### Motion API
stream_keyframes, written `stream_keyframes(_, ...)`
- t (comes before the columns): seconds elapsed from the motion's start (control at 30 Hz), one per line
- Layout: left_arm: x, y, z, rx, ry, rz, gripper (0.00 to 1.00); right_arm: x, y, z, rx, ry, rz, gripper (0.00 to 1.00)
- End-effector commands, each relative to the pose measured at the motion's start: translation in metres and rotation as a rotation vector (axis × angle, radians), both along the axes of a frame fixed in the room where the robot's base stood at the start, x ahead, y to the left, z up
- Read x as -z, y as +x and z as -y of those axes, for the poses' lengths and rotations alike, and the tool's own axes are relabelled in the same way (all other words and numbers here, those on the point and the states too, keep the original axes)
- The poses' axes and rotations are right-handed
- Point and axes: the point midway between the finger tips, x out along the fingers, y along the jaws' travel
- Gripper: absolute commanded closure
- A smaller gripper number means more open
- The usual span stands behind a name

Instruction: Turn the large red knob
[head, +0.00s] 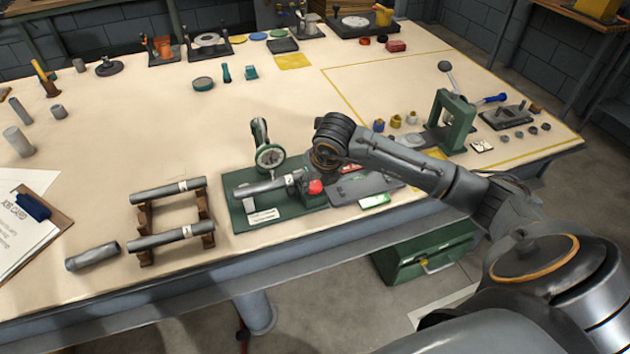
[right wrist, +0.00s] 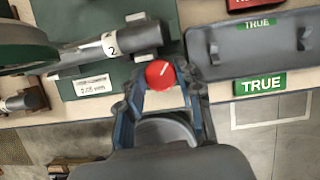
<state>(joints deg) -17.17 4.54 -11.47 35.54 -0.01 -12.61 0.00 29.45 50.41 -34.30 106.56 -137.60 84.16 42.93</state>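The large red knob (head: 315,187) sits at the right end of the green gauge fixture (head: 240,218) near the table's front edge. In the right wrist view, the red knob (right wrist: 160,74) shows a white line on its face, slanting up to the right. My right gripper (right wrist: 162,82) is open, with one fingertip on each side of the knob. Whether the fingertips touch it, I cannot tell. In the head view my right arm reaches in from the right and its wrist hides the fingers. My left gripper is not in view.
A grey cylinder labelled 2 (right wrist: 110,45) lies on the fixture, beside a dial gauge (head: 270,157). A grey tray (right wrist: 250,45) with a green TRUE label (right wrist: 260,84) is right of the knob. A rack with two cylinders (head: 170,235) stands to the left.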

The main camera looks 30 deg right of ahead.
Motion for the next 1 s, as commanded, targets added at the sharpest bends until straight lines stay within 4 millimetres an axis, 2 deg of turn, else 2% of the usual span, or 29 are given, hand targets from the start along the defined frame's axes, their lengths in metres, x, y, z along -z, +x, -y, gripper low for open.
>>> stream_keyframes(0.03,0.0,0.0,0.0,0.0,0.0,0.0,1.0,-0.001,0.0,0.0,0.0,0.0,0.001,0.52)
stream_keyframes(0.1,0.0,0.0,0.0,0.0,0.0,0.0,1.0,0.0,0.0,0.0,0.0,0.0,0.001,0.43)
stream_keyframes(0.47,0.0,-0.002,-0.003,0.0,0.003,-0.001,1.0,-0.005,-0.001,0.0,-0.001,-0.001,0.002,0.43)
stream_keyframes(0.57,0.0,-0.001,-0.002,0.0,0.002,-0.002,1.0,-0.017,-0.006,-0.001,-0.002,-0.001,0.003,0.43)
stream_keyframes(0.8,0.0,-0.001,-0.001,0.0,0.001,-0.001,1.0,-0.065,-0.025,-0.003,-0.003,-0.002,0.006,0.43)
stream_keyframes(1.0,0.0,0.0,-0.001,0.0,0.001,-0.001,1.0,-0.097,-0.038,-0.006,-0.001,-0.001,0.005,0.43)
